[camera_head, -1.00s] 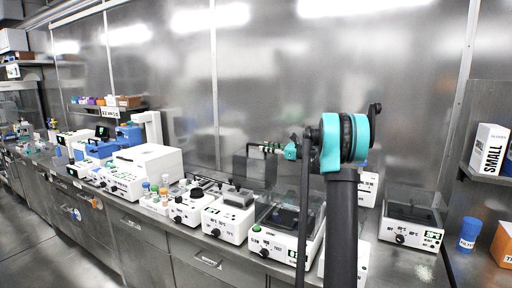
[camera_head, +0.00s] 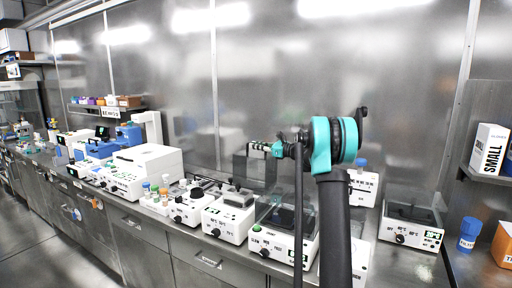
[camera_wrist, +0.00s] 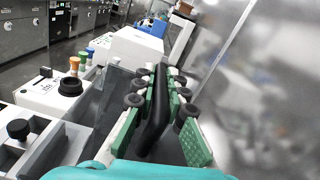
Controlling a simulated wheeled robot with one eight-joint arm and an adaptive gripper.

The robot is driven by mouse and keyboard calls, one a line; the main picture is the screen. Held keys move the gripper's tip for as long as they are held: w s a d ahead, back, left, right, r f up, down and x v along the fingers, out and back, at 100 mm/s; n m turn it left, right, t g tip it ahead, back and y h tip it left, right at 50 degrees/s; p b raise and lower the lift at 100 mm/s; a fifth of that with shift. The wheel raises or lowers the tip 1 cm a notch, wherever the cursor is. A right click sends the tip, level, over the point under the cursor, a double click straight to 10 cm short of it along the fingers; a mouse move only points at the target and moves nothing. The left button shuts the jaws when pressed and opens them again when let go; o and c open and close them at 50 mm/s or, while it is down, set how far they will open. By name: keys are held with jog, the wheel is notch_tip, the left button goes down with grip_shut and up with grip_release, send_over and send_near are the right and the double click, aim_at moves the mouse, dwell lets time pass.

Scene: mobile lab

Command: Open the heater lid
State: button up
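My gripper (camera_head: 260,147) is raised above the bench in front of the metal wall and points left. In the wrist view its green fingers with black rollers (camera_wrist: 163,85) stand apart. A white heater unit with temperature marks (camera_head: 222,224) stands left of and below my gripper. I cannot tell which is meant.
A white shaker with a clear cover (camera_head: 266,242) stands right of the first heater. Left of it are a knobbed unit (camera_head: 187,213), small bottles and a large white machine (camera_head: 148,160). A dark see-through panel (camera_head: 250,172) is below my gripper. Shelves stand at the right.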

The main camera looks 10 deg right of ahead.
aim_at(252, 155)
grip_shut()
jog(key=shift+s+a+r, duration=0.3)
jog(key=shift+s+a, duration=0.3)
jog(key=shift+s, duration=0.2)
jog(key=shift+s+a+r, duration=0.25)
jog(key=shift+s+a, duration=0.3)
jog(key=shift+s, duration=0.25)
jog(key=o, duration=0.7)
grip_release()
jog(key=v, duration=1.2)
